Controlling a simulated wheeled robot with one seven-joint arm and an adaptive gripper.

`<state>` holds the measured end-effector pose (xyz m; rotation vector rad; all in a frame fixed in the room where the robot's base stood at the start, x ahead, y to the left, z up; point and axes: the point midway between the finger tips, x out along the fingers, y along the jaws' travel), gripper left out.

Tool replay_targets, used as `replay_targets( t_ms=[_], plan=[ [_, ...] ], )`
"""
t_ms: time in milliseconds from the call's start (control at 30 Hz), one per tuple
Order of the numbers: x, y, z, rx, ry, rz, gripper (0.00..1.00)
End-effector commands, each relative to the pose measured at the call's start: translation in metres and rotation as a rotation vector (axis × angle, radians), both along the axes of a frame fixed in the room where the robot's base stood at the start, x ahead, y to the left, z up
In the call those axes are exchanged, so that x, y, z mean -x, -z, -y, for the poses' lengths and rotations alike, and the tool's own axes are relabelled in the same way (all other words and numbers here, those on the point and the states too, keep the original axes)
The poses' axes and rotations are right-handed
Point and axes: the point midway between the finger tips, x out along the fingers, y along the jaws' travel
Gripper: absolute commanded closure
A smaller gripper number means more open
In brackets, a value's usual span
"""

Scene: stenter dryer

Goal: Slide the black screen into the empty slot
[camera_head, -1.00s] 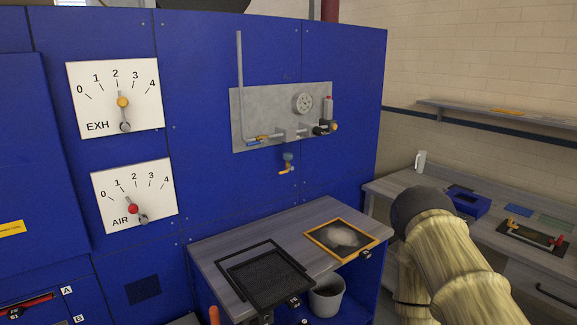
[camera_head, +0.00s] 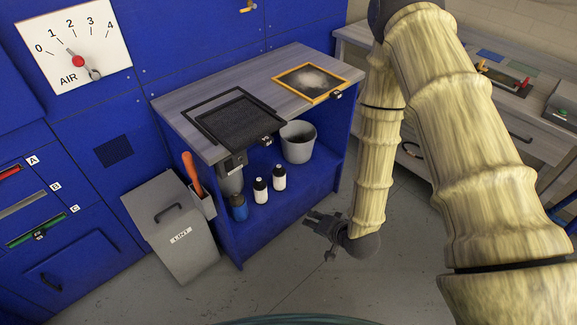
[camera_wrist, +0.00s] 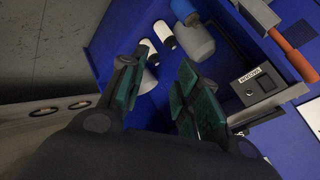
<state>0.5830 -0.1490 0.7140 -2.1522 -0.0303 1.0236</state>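The black screen (camera_head: 245,122) lies flat on the grey bench top (camera_head: 180,97), near its left front, with a small black handle at the front edge. Part of a thin black frame (camera_head: 205,104) shows around or under it. On the blue machine at the left are slots A, B and C. A holds a red-edged piece (camera_head: 10,172) and C a green-edged one (camera_head: 35,231). B (camera_head: 22,205) shows a plain grey strip; I cannot tell its depth. My gripper (camera_head: 318,228) is open and empty, low in front of the bench; its fingers (camera_wrist: 158,82) stand apart in the wrist view.
A yellow-framed screen (camera_head: 312,82) lies on the bench's right. Below are a grey bucket (camera_head: 298,142) and bottles (camera_head: 261,190). The floor in front is clear.

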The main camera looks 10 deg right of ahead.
Motion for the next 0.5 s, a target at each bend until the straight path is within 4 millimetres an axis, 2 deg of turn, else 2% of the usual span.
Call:
replay_targets(
  t_ms=[33, 200, 300, 400, 500],
  plan=[
    [-0.025, -0.007, -0.009, -0.081, 0.023, 0.062, 0.68],
    [-0.088, -0.064, -0.038, -0.397, 0.066, 0.22, 0.68],
    [-0.112, -0.098, -0.052, -0.568, 0.062, 0.279, 0.68],
    [-0.125, -0.125, -0.062, -0.702, 0.048, 0.31, 0.68],
    [-0.132, -0.142, -0.067, -0.785, 0.034, 0.325, 0.68]
  ],
)
